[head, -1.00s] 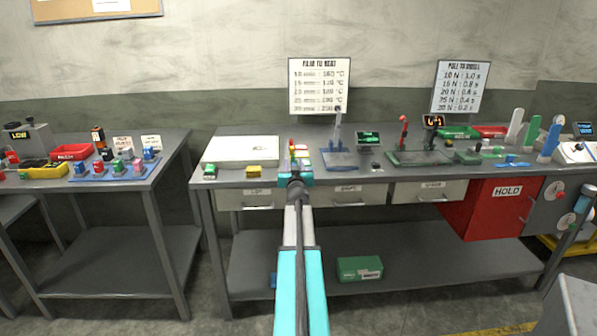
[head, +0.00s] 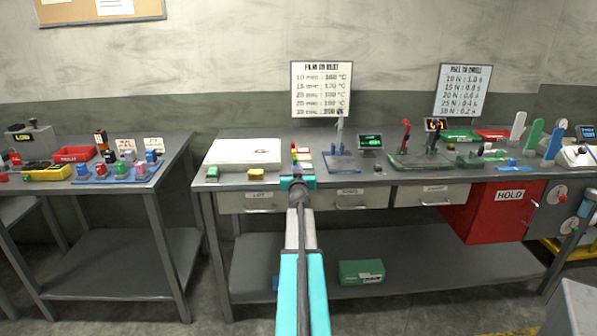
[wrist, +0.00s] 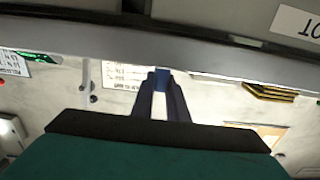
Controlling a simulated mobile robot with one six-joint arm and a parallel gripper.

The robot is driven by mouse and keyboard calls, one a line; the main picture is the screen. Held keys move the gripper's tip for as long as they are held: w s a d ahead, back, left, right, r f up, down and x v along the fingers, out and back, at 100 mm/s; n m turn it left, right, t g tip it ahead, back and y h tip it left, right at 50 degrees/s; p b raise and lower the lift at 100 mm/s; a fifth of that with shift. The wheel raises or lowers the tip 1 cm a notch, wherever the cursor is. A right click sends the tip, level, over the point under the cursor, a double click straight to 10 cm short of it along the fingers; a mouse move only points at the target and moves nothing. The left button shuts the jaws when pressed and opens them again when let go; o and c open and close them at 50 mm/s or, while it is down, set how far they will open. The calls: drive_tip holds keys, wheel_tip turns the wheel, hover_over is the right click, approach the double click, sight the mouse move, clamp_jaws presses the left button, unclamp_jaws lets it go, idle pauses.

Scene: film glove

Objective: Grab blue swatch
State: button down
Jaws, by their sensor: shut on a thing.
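My gripper (head: 298,182) reaches away from me at the front edge of the middle bench in the head view; its body hides its fingertips there. In the wrist view, which is upside down, its two dark fingers (wrist: 161,84) are closed on a small blue piece, seemingly the blue swatch (wrist: 162,78). Only a small part of the swatch shows between the fingertips. The bench edge lies close to the fingertips in that view. I cannot tell whether the swatch touches the bench.
Small coloured pieces (head: 301,157) stand in a row just behind my gripper. A blue stand (head: 341,160) is to the right. Drawers (head: 350,197) sit below the bench top.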

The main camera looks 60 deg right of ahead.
sight(296, 167)
drive_tip(key=shift+r, duration=0.2)
wheel_tip(296, 167, up, 3)
drive_tip(key=p, duration=0.3)
drive_tip(key=shift+s+r+p, duration=0.15)
drive_tip(key=shift+r+p, duration=0.25)
drive_tip(key=shift+p, duration=0.05)
drive_tip(key=s+a+p, duration=0.1)
drive_tip(key=s+p, duration=0.4)
drive_tip(key=s, duration=1)
drive_tip(key=shift+s+r, duration=0.35)
drive_tip(key=shift+r, duration=0.05)
